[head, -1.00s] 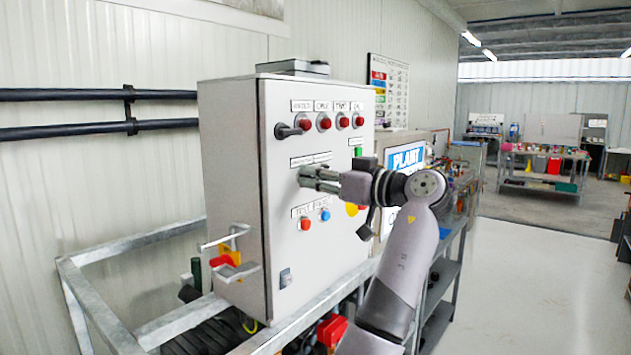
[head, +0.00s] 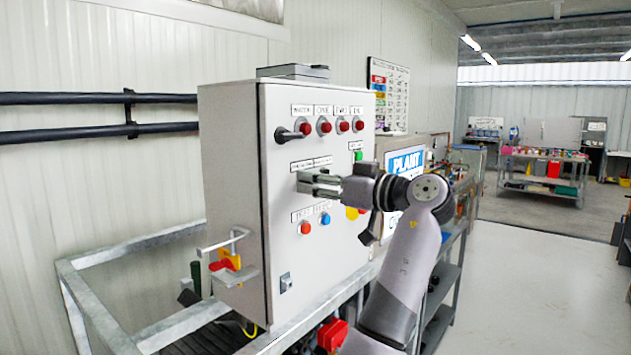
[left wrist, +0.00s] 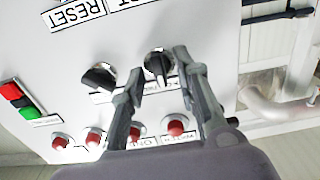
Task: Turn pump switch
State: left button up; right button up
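The grey control cabinet (head: 315,225) stands at the centre of the head view. In the left wrist view two black rotary switches sit side by side on its panel: one switch (left wrist: 160,66) lies between my left fingertips, the other switch (left wrist: 100,76) beside the left finger. In the left wrist view my left gripper (left wrist: 158,62) is open, with a finger either side of the switch. I cannot tell whether they touch it. My right gripper is not in view.
Red lamps (head: 324,127) and a black door handle (head: 291,133) are above the gripper. Red and blue buttons (head: 325,219) are below. A lever (head: 232,238) sticks out of the cabinet's left side. A metal frame (head: 190,318) surrounds the base.

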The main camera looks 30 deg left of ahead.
pick_arm(q)
jog(key=d, duration=1.1)
jog(key=shift+s+d, duration=0.35)
jog(key=shift+s, duration=0.1)
